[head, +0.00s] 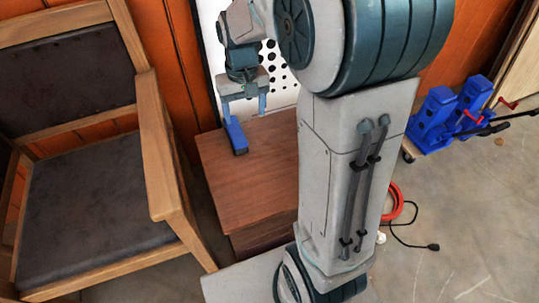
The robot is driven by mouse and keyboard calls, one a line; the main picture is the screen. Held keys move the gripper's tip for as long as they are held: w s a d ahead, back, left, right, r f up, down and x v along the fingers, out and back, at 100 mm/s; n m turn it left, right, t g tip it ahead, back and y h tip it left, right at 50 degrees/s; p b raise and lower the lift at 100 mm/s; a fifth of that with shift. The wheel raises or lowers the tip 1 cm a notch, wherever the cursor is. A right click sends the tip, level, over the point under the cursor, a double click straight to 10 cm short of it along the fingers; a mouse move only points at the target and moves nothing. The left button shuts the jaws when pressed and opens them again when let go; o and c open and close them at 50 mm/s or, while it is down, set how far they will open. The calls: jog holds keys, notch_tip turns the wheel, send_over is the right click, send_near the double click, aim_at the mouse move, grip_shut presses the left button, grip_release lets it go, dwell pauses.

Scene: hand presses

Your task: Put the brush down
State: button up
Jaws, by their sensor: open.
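The brush appears to be the small blue thing (236,136) with a dark lower end, at the back left of the brown wooden cabinet's top (260,160). It seems to rest on that top. My gripper (246,115) points down over the same part of the cabinet, with its two fingers spread apart. The left finger comes down right at the upper end of the blue thing; I cannot tell whether they touch. The right finger stands clear of it. Nothing shows between the fingers. My arm hides the right part of the cabinet.
A wooden armchair (158,150) with dark padding stands close to the cabinet's left. A white panel with black holes (285,90) is behind my gripper. Blue hand presses (440,115) stand at the right. A red ring (398,203) and black cable (412,243) lie on the floor.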

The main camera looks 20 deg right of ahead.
jog(key=s+t, duration=0.1)
jog(key=s, duration=1.4)
jog(key=shift+s, duration=0.4)
jog(key=shift+d+r, duration=0.1)
